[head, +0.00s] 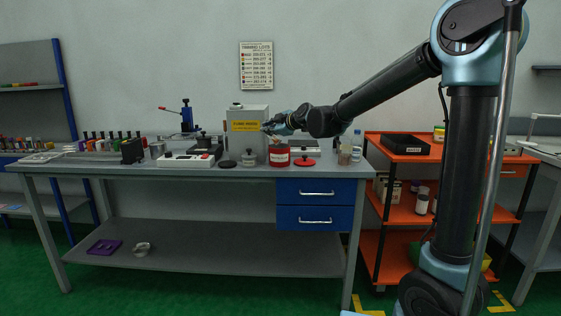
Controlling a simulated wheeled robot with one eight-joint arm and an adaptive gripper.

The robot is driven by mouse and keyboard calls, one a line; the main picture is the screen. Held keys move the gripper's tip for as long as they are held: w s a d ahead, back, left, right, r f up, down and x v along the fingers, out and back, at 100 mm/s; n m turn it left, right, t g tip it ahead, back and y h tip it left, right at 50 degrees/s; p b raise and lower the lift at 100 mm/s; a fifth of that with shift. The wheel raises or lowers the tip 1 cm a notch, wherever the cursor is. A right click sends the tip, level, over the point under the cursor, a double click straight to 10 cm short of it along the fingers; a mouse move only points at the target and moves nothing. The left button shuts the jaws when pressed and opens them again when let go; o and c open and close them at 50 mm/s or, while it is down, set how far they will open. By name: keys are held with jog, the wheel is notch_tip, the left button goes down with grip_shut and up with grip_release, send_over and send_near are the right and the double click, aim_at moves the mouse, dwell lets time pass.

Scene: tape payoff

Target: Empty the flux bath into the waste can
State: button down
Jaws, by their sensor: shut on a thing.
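The red can (279,156), with a pale label, stands on the grey workbench near its right part; I take it to be the waste can. A red lid (304,161) lies on the bench to its right. My gripper (268,127) is above the red can, in front of the grey cabinet with the yellow label. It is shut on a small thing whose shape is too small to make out. I cannot tell for sure which thing is the flux bath, or see any liquid.
The grey cabinet (240,114) stands behind the can. A black disc (228,164) and a small grey pot (249,159) are to its left. A white device (187,159) and several bottles crowd the left bench. Bottles (345,153) stand at the right end, beside an orange cart (401,152).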

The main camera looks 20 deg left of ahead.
jog(key=shift+w+d+f+p, duration=0.1)
jog(key=shift+d+f+p, duration=0.1)
jog(key=shift+p, duration=0.2)
jog(key=shift+a+m, duration=0.1)
jog(key=shift+m, duration=0.3)
jog(key=shift+w+d+r+m+y, duration=0.1)
jog(key=shift+d+r+m+y, duration=0.1)
jog(key=shift+m+y, duration=0.25)
dwell(0.4)
jog(key=shift+w+d+r+m+y, duration=0.25)
jog(key=shift+d+m+y, duration=0.2)
jog(key=shift+m+y, duration=0.1)
jog(key=shift+w+d+m, duration=0.15)
jog(key=shift+d+m, duration=0.1)
jog(key=shift+m, duration=0.05)
jog(key=shift+d+r+m+y, duration=0.15)
jog(key=shift+m+y, duration=0.15)
jog(key=shift+y, duration=0.1)
jog(key=shift+w+d+t, duration=0.15)
jog(key=shift+t, duration=0.15)
